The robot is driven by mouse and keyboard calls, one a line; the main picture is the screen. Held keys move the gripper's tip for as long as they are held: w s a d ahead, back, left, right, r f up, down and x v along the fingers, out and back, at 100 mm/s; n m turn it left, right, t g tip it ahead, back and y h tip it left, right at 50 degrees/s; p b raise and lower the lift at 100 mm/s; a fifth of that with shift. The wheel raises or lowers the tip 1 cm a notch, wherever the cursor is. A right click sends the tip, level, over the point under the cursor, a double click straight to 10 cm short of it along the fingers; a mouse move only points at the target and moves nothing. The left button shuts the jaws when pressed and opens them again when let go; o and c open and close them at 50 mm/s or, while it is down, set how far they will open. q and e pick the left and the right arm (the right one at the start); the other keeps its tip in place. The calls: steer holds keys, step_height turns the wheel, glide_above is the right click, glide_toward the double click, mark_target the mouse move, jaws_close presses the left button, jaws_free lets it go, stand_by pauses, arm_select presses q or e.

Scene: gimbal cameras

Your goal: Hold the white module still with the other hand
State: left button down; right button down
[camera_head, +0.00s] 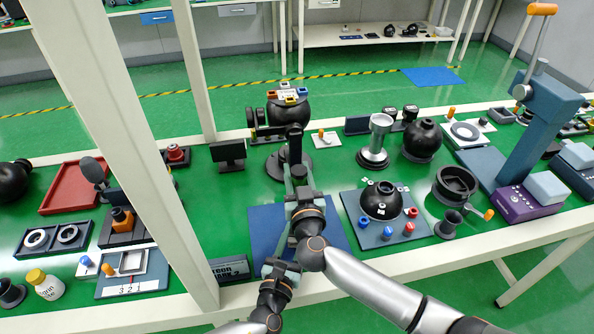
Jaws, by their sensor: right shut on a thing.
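A black ball-shaped camera unit (288,113) stands on a round black base at the back middle of the bench. Several coloured blocks and a whitish part (289,95) sit on its top; I cannot tell surely if this is the white module. My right gripper (296,158) reaches up in front of the ball. It is shut on a dark upright thing (294,138), partly lost against the base. My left gripper (283,262) is lower, above the front of the blue mat (266,227), close to my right wrist.
A black ball in a blue tray (352,206) with red and blue knobs lies right of the mat. A silver-topped stand (376,143) is behind it. A small black screen (228,152) stands left. A white post (146,140) crosses the left side.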

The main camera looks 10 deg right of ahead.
steer(key=shift+s+f, duration=0.1)
steer(key=shift+f, duration=0.5)
stand_by(1.8)
steer(key=shift+r, duration=0.1)
step_height(320, 180, up, 7)
steer(key=shift+f, duration=0.2)
stand_by(0.5)
arm_select(q)
steer(key=shift+c, duration=2.3)
jaws_free()
steer(key=v, duration=1.1)
steer(key=shift+s, duration=0.15)
steer(key=shift+s+a+r, duration=0.1)
steer(key=shift+s+a, duration=0.1)
steer(key=shift+s, duration=0.1)
